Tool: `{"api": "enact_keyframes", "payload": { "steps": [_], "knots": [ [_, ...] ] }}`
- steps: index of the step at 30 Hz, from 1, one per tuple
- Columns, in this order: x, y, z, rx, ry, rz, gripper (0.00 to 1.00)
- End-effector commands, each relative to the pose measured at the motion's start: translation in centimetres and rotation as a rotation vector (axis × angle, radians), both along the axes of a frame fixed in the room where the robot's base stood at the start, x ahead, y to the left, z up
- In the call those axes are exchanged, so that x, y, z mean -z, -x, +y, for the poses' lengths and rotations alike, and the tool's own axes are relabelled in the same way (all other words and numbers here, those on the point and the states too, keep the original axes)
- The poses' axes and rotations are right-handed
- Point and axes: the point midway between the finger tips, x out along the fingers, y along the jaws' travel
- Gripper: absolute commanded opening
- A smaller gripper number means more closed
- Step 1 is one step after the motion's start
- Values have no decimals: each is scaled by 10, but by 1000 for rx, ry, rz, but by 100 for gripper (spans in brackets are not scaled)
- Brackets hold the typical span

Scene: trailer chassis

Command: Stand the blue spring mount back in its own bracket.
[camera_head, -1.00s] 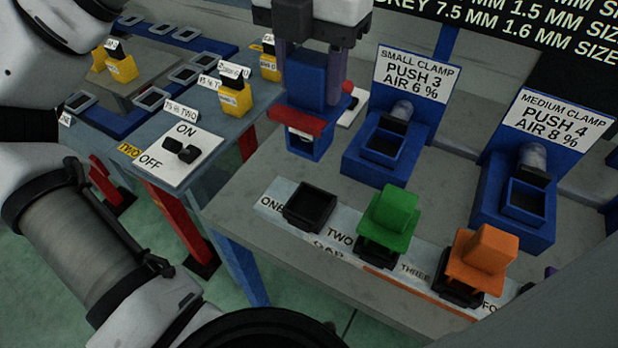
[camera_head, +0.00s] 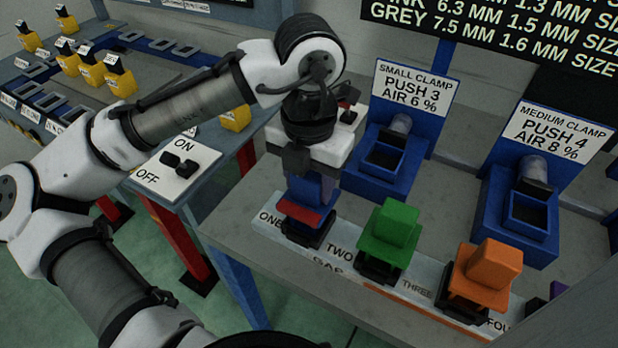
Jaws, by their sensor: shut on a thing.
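My gripper (camera_head: 300,170) is shut on the upper part of the blue spring mount (camera_head: 312,188), whose top the jaws partly hide. The mount is blue with a red strip across its near side. It is roughly upright over the black bracket (camera_head: 303,238) beside the label ONE. Its lower end meets the bracket opening in the picture, but I cannot tell how deep it sits. The green mount (camera_head: 389,232) stands in the bracket by TWO, and the orange mount (camera_head: 484,272) in the bracket by THREE.
The small clamp (camera_head: 382,160) and medium clamp (camera_head: 522,210), both blue, stand behind the row. An ON/OFF switch plate (camera_head: 177,168) lies on the table at left. Several yellow pieces stand farther back left. The grey bench front (camera_head: 275,275) is clear.

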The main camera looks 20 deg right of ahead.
Motion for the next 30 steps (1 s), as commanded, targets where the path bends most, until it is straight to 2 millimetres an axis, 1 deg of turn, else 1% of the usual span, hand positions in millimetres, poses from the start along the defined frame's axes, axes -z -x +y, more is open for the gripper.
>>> {"api": "enact_keyframes", "payload": {
  "steps": [11, 12, 16, 17, 26, 29, 30],
  "knots": [
    [4, 0, 0, 2, 1, 1, 0],
    [4, 0, 0, 2, 0, 1, 48],
    [4, 0, 0, 1, -1, 1, 65],
    [4, 0, 0, 1, -1, 1, 67],
    [2, 0, 0, 1, -1, -1, 67],
    [-5, 0, -1, 1, 2, -1, 67],
    [-10, 0, -1, 1, 1, -1, 67]
  ]
}}
